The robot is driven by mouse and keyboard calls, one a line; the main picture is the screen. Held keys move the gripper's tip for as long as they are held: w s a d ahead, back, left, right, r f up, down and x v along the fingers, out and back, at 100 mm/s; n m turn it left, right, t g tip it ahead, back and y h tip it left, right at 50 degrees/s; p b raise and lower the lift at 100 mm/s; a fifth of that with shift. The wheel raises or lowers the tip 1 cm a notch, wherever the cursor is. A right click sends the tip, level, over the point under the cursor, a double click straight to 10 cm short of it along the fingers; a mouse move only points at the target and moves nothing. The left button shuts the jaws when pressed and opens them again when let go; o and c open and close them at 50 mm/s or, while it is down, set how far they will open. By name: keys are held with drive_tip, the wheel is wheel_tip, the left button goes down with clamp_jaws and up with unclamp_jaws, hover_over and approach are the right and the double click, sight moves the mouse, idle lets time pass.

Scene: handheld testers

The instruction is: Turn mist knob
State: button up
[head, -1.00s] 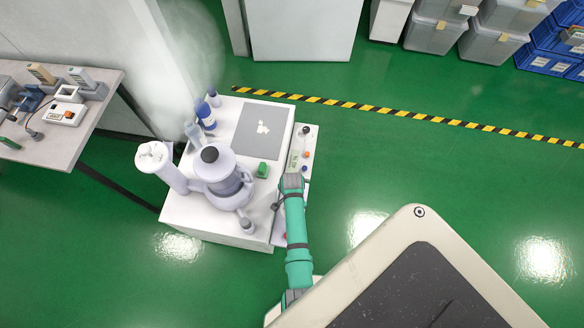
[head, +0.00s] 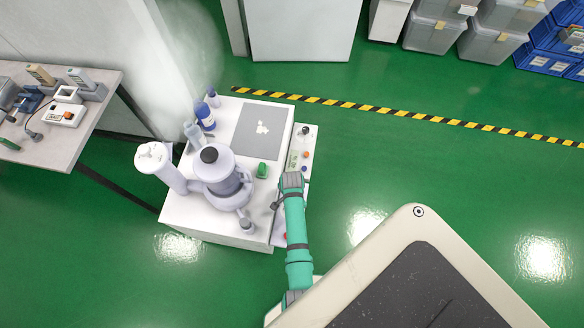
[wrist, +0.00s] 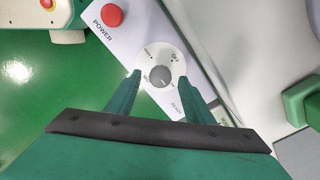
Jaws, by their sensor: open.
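The knob (wrist: 160,76) is a round grey dial on a white disc with small printed labels, on the white control panel (wrist: 140,40) in the wrist view. Its labels are too small to read surely. My gripper (wrist: 160,79) is open, with one green finger on each side of the knob and its tips near the edge of the disc. I cannot tell if the fingers touch the knob. In the head view my arm covers this part of the panel, and the knob is hidden.
A red button (wrist: 111,15) marked POWER sits up and left of the knob. A green block (wrist: 301,102) is at the right. In the head view a pale blue vessel (head: 221,178) stands on the white machine top beside a grey plate (head: 258,130).

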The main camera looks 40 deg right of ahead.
wheel_tip(320, 180, up, 10)
drive_tip(key=shift+f, duration=0.15)
idle(0.7)
drive_tip(key=s+a+r+n+t+h, duration=0.3)
drive_tip(key=s+a+n+t, duration=0.4)
drive_tip(key=a+n, duration=0.3)
drive_tip(key=s+a+r+n+t+y, duration=0.1)
drive_tip(key=s+a+r+n+t, duration=0.1)
drive_tip(key=r, duration=0.7)
drive_tip(key=s+a+r+n+t+y, duration=0.1)
drive_tip(key=s+a+r+n+t, duration=0.2)
drive_tip(key=a+r, duration=0.4)
drive_tip(key=s+a+r+n+t+y, duration=0.1)
drive_tip(key=s+a+r+n+t, duration=0.2)
drive_tip(key=r, duration=0.9)
drive_tip(key=shift+s+a+n, duration=0.5)
drive_tip(key=shift+s+a, duration=0.05)
drive_tip(key=shift+a, duration=0.3)
drive_tip(key=c, duration=0.4)
